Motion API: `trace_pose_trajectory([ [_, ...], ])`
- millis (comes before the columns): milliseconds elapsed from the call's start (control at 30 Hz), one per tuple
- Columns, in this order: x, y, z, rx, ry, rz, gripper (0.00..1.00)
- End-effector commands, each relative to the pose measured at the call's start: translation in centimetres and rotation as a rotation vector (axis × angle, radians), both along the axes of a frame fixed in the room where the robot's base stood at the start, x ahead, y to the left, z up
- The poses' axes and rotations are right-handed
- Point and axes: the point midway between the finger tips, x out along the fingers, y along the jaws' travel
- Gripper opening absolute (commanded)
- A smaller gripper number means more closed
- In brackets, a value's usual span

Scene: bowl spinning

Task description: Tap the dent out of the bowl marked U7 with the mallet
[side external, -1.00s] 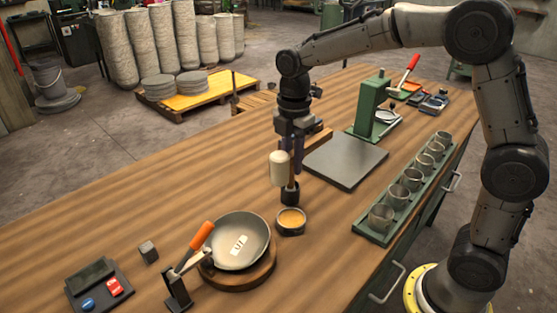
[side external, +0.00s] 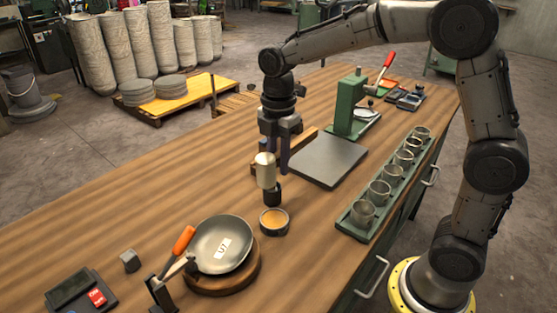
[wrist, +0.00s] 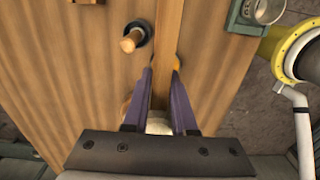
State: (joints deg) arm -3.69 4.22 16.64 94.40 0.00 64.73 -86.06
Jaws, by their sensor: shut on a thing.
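The grey bowl marked U7 (side external: 208,233) sits on a round wooden base (side external: 228,284) at the front of the bench in the side view. I cannot make out a dent. An orange-handled clamp (side external: 183,240) stands at its left side. My gripper (side external: 278,158) is behind the bowl, above the bench and well apart from it. It is shut on the mallet, whose pale head (side external: 265,170) hangs by the fingers. In the wrist view a wooden shaft (wrist: 170,50) runs between the purple fingers (wrist: 161,85); part of the pale head shows near their base.
A grey plate (side external: 328,160), a green press (side external: 345,115) and a tray of cups (side external: 357,229) lie right. The bench's left side is mostly clear.

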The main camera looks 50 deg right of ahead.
Motion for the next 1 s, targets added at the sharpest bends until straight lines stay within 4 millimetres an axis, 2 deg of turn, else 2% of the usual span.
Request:
trace_pose_trajectory([
  [200, 0.3, 0.6, -0.1, 0.005, -0.011, -0.102, 0.0],
  [267, 0.2, 1.9, -0.4, 0.008, -0.012, -0.124, 0.0],
  [500, -0.9, 8.6, -1.2, 0.017, -0.009, -0.095, 0.0],
  [633, -1.8, 11.3, -1.6, 0.017, -0.003, -0.036, 0.0],
  [800, -2.4, 12.6, -1.6, 0.016, -0.001, 0.003, 0.0],
  [1000, -2.4, 12.6, -1.6, 0.016, -0.001, 0.004, 0.0],
])
